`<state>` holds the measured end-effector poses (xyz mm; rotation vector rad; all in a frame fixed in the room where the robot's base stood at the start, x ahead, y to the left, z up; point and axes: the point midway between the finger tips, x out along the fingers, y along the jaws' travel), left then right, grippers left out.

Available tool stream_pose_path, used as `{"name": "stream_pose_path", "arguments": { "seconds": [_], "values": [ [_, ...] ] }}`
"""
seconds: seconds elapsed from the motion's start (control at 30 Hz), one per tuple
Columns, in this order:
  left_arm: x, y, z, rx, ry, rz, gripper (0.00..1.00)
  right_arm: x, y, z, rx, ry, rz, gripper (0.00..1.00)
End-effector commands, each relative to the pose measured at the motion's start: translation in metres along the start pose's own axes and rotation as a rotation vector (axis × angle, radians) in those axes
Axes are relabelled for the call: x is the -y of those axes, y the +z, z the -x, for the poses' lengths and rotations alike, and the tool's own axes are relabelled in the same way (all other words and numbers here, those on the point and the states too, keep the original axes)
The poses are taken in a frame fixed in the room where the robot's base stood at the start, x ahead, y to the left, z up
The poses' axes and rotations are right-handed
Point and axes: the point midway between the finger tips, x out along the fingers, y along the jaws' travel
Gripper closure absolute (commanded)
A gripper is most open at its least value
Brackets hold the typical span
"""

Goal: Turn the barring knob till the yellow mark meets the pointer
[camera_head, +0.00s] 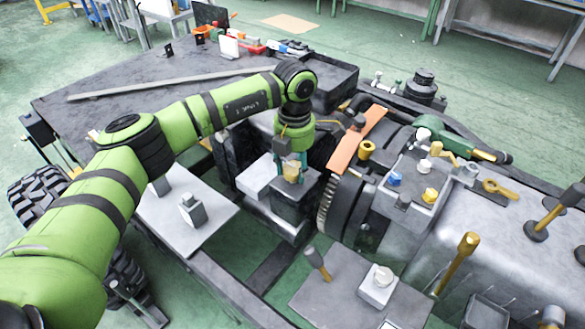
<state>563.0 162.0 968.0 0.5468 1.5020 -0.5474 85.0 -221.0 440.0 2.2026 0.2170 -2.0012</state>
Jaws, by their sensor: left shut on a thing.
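My left arm comes in from the left, and its gripper (291,176) points down over a dark block beside the toothed wheel. The gripper is shut on a small tan-yellow piece (291,170), which looks like the barring knob. The fingers cover much of the knob. The toothed wheel (327,205) stands just right of the gripper, with an orange strip (357,138) above it. I cannot make out the pointer or the yellow mark on the knob at this size. My right gripper is not in view.
A light grey plate (215,215) with small blocks lies left of the gripper. The engine housing (480,250) with several knobs and levers fills the right. A dark tabletop (130,95) lies behind my arm.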

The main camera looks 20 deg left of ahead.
Motion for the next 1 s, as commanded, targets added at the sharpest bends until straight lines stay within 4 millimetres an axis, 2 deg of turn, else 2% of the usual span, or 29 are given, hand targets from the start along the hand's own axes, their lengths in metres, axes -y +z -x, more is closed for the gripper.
{"name": "stream_pose_path", "arguments": {
  "seconds": [0.3,0.73,0.77,0.8,1.0],
  "values": [
    [0.0035,0.0043,0.0008,0.013,-0.007,0.076,0.84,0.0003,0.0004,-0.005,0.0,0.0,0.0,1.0],
    [0.0024,0.0045,0.0023,0.015,-0.004,0.084,0.84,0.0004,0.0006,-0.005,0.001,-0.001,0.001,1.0],
    [0.0023,0.0045,0.0024,0.015,-0.004,0.084,0.43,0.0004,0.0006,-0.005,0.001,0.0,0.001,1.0],
    [0.0021,0.0046,0.0025,0.016,-0.004,0.084,0.27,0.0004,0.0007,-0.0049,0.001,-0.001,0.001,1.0],
    [0.0006,0.0028,0.0018,0.01,-0.002,0.087,0.27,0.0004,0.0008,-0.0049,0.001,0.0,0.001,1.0]
  ]
}}
